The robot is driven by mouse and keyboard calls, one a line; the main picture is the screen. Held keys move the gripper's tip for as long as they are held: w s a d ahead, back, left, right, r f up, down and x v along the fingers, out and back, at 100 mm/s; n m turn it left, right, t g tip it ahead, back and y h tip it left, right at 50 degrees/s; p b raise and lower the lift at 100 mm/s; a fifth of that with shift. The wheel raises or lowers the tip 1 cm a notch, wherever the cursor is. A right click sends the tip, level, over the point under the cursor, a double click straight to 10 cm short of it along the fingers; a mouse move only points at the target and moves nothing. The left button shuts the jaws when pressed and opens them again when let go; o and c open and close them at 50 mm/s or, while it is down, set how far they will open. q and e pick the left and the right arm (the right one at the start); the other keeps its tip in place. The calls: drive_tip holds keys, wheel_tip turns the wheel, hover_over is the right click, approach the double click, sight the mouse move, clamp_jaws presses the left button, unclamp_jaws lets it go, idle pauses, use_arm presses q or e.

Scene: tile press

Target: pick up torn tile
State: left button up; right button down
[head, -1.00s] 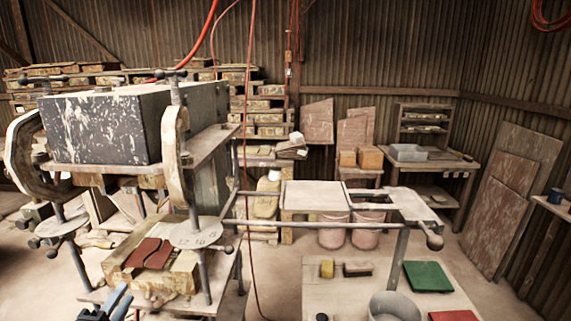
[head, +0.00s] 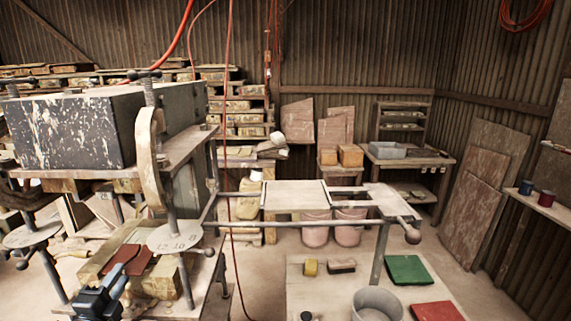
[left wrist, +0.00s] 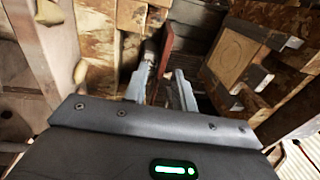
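The torn tile (head: 137,262) is red-brown, with a split line across it. It lies on the press's lower bed (head: 98,262), below the big speckled block, in the head view. My left gripper (head: 112,284) is just in front of the tile's near edge. In the left wrist view, its two fingers (left wrist: 166,84) are apart, and the tile (left wrist: 173,38) shows nearly edge-on between and beyond them. A gap shows beside the right finger; I cannot tell whether the left finger touches the tile. My right gripper is not in view.
The press's screw posts (head: 180,215) and round plate (head: 174,237) stand close right of the tile. A low table holds a green tile (head: 408,269), a red tile (head: 437,311), a grey bucket (head: 377,304) and two brushes or sponges (head: 341,266). Floor between is clear.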

use_arm(q)
clamp_jaws()
drive_tip(key=shift+r, duration=0.2)
drive_tip(key=shift+r+p, duration=0.45)
drive_tip(key=shift+p, duration=0.1)
drive_tip(key=s+p, duration=0.1)
drive_tip(key=s, duration=1.3)
drive_tip(key=shift+d, duration=0.15)
idle(0.5)
